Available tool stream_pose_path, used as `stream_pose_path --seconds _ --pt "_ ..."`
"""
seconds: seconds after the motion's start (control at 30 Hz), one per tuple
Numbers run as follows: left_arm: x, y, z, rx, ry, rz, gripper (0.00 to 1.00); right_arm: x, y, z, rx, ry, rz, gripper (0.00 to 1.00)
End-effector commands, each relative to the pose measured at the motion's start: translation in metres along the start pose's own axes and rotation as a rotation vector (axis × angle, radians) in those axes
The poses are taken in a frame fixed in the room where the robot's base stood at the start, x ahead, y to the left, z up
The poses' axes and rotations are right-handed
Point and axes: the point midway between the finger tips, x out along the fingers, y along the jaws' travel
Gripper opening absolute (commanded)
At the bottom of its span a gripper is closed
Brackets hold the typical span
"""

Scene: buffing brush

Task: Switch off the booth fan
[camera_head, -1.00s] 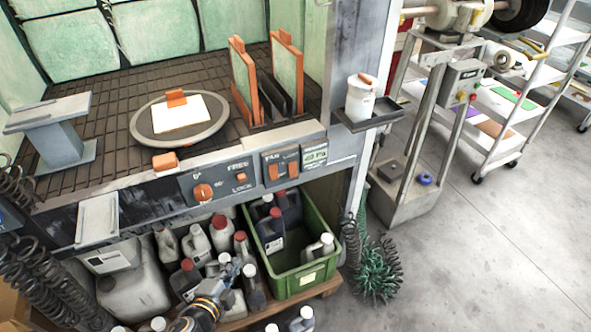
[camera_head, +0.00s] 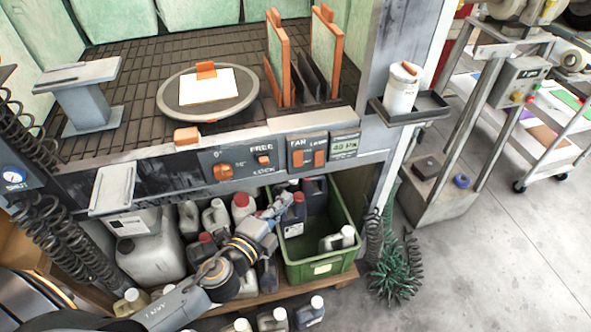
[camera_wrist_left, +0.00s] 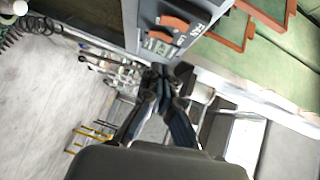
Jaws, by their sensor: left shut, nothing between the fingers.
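The booth's control panel (camera_head: 309,150) carries an orange fan switch (camera_head: 298,158) under the label FAN. An orange lamp switch (camera_head: 319,158) sits just right of it. In the left wrist view the orange switches (camera_wrist_left: 175,23) show at the top, beyond the fingertips. My left gripper (camera_head: 282,204) is shut and empty, below the panel and in front of the green crate's left part. Its closed fingers (camera_wrist_left: 163,75) show in the left wrist view, apart from the switches. My right gripper is not in view.
A dial (camera_head: 222,172) and a FREE/LOCK switch (camera_head: 264,160) sit left of the fan switch. A small display (camera_head: 345,146) sits right. Below are the green crate (camera_head: 320,268) and several bottles. A ledge with a white canister (camera_head: 401,92) juts out at right.

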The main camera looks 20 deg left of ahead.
Motion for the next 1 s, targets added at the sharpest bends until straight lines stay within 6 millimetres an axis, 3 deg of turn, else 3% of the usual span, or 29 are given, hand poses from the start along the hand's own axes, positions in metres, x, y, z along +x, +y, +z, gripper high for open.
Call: stream_pose_path --seconds 0.37,0.4,0.63,1.0 --pt "0.081 -0.004 0.0 0.0 -0.001 -0.003 0.0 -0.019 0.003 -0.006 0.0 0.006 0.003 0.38" --pt "0.085 -0.002 0.006 0.003 -0.002 0.0 0.0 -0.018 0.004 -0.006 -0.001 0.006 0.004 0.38" --pt "0.103 -0.001 0.025 0.0 -0.001 0.0 0.0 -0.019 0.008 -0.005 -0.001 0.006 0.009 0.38" --pt "0.106 0.0 0.028 -0.001 0.0 0.0 0.0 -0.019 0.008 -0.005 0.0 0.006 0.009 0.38"
